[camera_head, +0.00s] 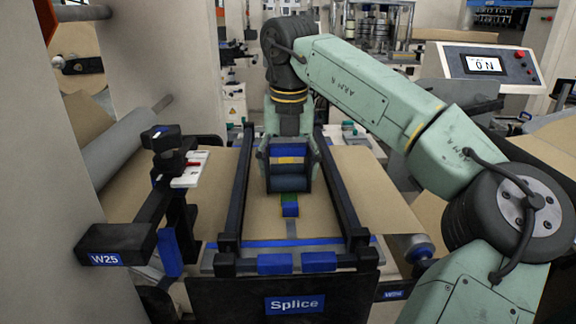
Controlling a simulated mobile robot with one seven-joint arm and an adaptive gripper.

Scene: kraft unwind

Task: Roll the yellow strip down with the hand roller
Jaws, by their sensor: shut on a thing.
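My gripper (289,148) points down over the brown kraft web (236,205) on the splice table, between two black rails. It is shut on the hand roller, which has a dark frame and a dull blue cylinder (289,184). The cylinder appears low at the web, but I cannot tell whether it touches. A small yellow patch (290,160), likely part of the yellow strip, shows through the roller's frame. The rest of the strip is hidden behind the roller and gripper. The fingertips' grip is partly hidden.
A green and blue block (290,208) sits just in front of the roller. Black rails (236,190) (343,190) flank it, and a blue-marked crossbar (290,262) closes the near end above the Splice sign (295,305). A black bracket (168,160) stands left.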

